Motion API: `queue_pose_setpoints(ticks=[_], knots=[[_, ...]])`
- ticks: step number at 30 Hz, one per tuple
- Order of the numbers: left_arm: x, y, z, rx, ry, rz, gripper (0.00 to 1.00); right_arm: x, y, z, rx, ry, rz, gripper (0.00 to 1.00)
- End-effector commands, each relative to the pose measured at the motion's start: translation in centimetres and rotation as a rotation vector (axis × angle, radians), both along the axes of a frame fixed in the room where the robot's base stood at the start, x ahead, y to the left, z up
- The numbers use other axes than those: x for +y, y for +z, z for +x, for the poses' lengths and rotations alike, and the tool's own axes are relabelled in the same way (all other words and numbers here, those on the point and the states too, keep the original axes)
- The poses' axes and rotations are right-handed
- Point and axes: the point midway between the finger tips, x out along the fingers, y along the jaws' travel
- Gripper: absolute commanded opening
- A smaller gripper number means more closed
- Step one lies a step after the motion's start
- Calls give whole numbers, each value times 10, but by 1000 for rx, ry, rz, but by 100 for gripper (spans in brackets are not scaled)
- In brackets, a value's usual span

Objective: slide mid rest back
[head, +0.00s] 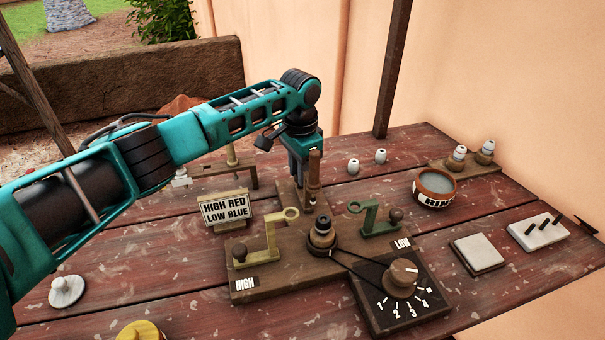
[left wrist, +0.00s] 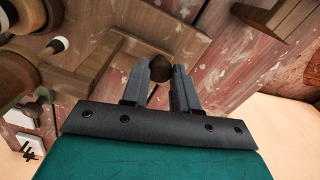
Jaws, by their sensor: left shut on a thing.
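What looks like the mid rest (head: 289,192) is a brown wooden slide with an upright rounded post, behind the spindle (head: 321,234) on the wooden base board. My left gripper (head: 306,168) comes down from above at the post and is shut on it. In the left wrist view, the dark round top of the post (left wrist: 161,67) sits between the two grey fingers. A yellowish rest with a ring (head: 270,240) stands left of the spindle, and a green one (head: 368,222) stands right. My right gripper is not in view.
A sign (head: 226,210) reads "HIGH RED LOW BLUE". A numbered dial (head: 402,279) is at front right, joined to the spindle by a belt. A water bowl (head: 434,190), a pale slab (head: 478,254) and small white pieces stand to the right. A low wall (head: 120,88) lies behind.

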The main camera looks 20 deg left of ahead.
Motion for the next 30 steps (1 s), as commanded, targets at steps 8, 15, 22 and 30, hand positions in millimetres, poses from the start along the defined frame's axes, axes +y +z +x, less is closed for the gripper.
queue_pose_setpoints(ticks=[8,15,22,30], knots=[[3,2,5,-7,-2,-3,0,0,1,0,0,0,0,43],[4,3,7,-11,0,-1,33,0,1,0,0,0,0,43],[3,1,5,-6,0,-1,54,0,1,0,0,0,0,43],[3,3,4,-2,-2,-1,54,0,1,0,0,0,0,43]])
